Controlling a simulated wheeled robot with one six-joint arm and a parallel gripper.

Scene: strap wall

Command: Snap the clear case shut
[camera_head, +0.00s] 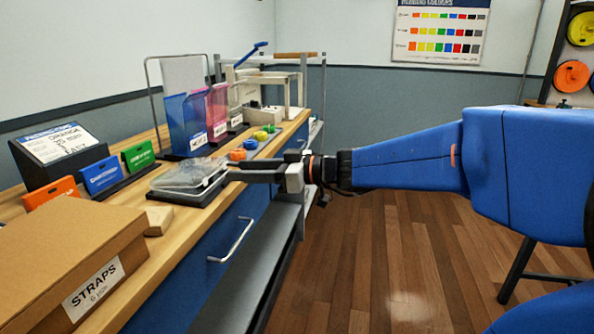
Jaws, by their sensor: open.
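The clear case (189,177) sits on a dark mat or tray (186,199) near the front edge of the wooden counter. Its see-through lid looks lowered or nearly so; whether it is latched is too small to tell. My gripper (232,170) reaches in from the right, with its dark fingers level over the counter. The fingertips are at the right side of the case, touching it or very close. The gripper is open, and nothing shows between its fingers.
A cardboard straps box (75,250) and a small wooden block (158,220) stand at the front left. Orange (52,192), blue (101,175) and green (138,156) cards stand behind. Bins (187,122) and small coloured straps (250,143) lie beyond. A drawer handle (232,240) juts out below.

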